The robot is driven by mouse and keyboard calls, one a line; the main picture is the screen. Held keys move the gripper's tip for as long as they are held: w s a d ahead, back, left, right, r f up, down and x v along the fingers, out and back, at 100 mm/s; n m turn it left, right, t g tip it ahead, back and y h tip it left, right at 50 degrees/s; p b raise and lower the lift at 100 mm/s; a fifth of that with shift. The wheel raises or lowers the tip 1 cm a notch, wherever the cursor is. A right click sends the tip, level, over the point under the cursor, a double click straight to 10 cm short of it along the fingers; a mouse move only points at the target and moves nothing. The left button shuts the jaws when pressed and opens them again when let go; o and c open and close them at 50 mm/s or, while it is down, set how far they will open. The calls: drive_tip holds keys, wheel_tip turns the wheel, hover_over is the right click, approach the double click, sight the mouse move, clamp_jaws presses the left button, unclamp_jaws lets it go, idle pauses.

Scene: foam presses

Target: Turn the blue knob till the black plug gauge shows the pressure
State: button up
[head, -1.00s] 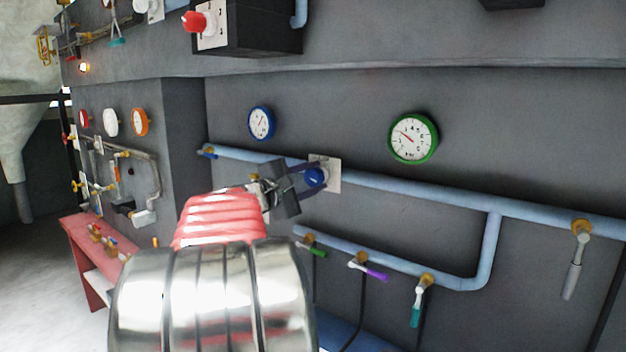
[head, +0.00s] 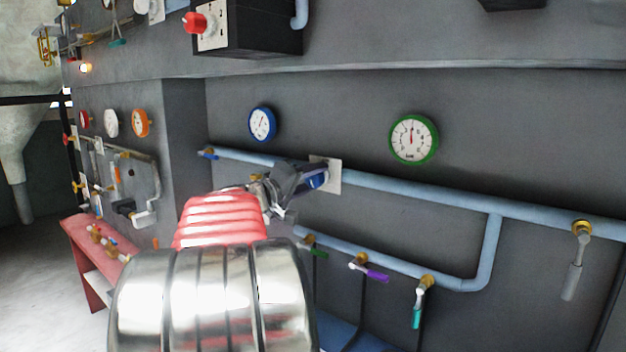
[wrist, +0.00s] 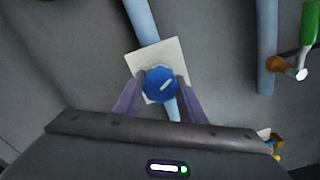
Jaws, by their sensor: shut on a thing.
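The blue knob (head: 318,181) sits on a white square plate (head: 334,176) on the light-blue pipe. In the wrist view the knob (wrist: 160,84) bears a short white mark slanting up to the right. My gripper (head: 312,178) is shut on the knob, one finger on each side, and partly hides it in the head view. A green-rimmed gauge (head: 413,139) on the wall has its needle pointing nearly straight up. A blue-rimmed gauge (head: 262,124) has its needle slanting up to the right. I cannot make out which gauge is the black plug one.
Handles in green (head: 316,251), purple (head: 375,275), teal (head: 417,314) and grey (head: 573,279) hang from the pipes. Red, white and orange gauges (head: 140,122) are on the left wall. A black box (head: 262,30) with a red knob (head: 194,22) juts out above.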

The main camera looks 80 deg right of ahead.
drive_tip(key=shift+f+m, duration=0.3)
drive_tip(key=shift+m, duration=0.2)
drive_tip(key=shift+s, duration=0.1)
drive_tip(key=o, duration=0.7)
drive_tip(key=shift+c, duration=0.2)
drive_tip(key=o, duration=0.4)
drive_tip(key=shift+r, duration=0.15)
drive_tip(key=v, duration=1.4)
drive_tip(key=shift+d, duration=0.1)
